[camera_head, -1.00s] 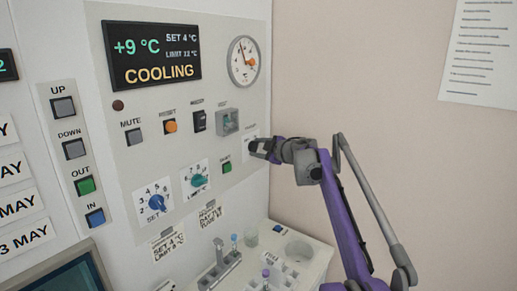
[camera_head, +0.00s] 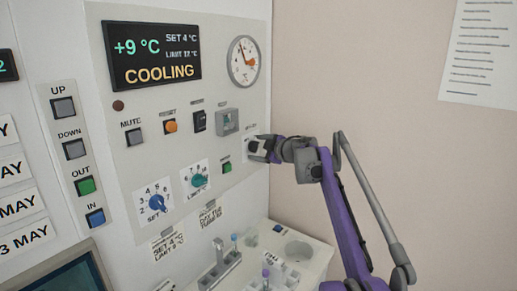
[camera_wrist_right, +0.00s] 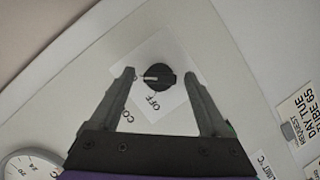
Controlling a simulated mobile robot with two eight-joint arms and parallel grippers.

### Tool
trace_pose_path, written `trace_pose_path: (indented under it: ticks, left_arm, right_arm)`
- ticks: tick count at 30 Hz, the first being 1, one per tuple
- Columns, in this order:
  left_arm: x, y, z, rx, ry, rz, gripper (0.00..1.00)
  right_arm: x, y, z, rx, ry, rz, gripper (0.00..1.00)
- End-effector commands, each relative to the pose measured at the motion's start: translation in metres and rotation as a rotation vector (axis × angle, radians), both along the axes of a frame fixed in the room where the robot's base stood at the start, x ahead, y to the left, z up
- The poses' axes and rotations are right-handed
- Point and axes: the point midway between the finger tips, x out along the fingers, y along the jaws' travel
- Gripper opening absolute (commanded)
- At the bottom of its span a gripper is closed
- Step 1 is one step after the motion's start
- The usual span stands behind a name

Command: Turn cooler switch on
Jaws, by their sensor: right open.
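The cooler switch (camera_wrist_right: 159,77) is a black round knob on a white label plate in the right wrist view. A pale mark on it points left in that view. The word OFF is printed below the knob, and a label starting with "CO" is partly hidden by the left finger. My right gripper (camera_wrist_right: 160,74) is open, with one fingertip on each side of the knob; I cannot tell whether they touch it. In the head view my right gripper (camera_head: 261,150) is at the panel's right edge and hides the knob. My left gripper is not in view.
The panel's display (camera_head: 152,55) reads +9 °C and COOLING. A dial gauge (camera_head: 243,62), a grey-framed switch (camera_head: 227,122), a green button (camera_head: 226,167) and a teal knob (camera_head: 200,181) are nearby. A white shelf (camera_head: 312,262) with tubes stands below.

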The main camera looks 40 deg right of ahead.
Motion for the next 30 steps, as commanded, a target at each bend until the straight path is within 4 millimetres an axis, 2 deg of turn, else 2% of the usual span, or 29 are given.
trace_pose_path:
  ticks: [5,8,15,21,25,30]
  left_arm:
    - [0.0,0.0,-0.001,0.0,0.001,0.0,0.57]
    - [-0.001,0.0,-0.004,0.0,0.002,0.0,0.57]
    - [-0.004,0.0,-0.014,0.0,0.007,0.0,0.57]
    - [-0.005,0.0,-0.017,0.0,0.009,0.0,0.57]
    - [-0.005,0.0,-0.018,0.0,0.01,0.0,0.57]
    - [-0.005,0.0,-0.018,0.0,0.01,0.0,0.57]
  right_arm:
    - [-0.004,0.0,0.001,0.0,0.0,-0.001,0.8]
    - [-0.015,-0.001,0.003,-0.001,0.0,-0.002,0.8]
    - [-0.062,0.0,0.015,0.0,0.0,-0.004,0.8]
    - [-0.093,0.001,0.023,0.0,0.001,-0.001,0.8]
    - [-0.103,0.002,0.026,0.0,0.0,-0.001,0.8]
    - [-0.105,0.003,0.027,0.0,0.0,0.0,0.8]
